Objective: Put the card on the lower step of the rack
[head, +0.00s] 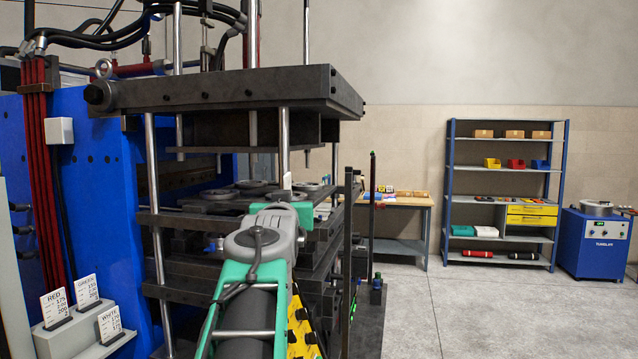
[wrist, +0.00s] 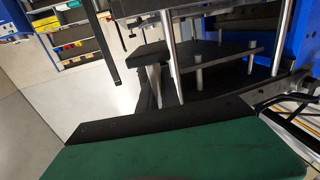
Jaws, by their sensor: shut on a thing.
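The white stepped rack (head: 70,342) stands at the lower left in the head view. The RED card (head: 55,305) and the GREEN card (head: 87,290) stand on its upper step. The WHITE card (head: 110,323) stands on its lower step. My gripper (head: 287,190) is at the far end of my arm, in front of the press and well to the right of the rack. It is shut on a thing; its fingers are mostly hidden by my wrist. A small pale upright piece (head: 287,181) shows just above the wrist, apparently the held card, its face not readable.
The press, with its dark top plate (head: 230,90) and steel columns (head: 152,170), stands just ahead and left of my arm. A workbench (head: 405,200) and shelves (head: 505,195) are farther back. The floor (head: 460,310) on the right is clear.

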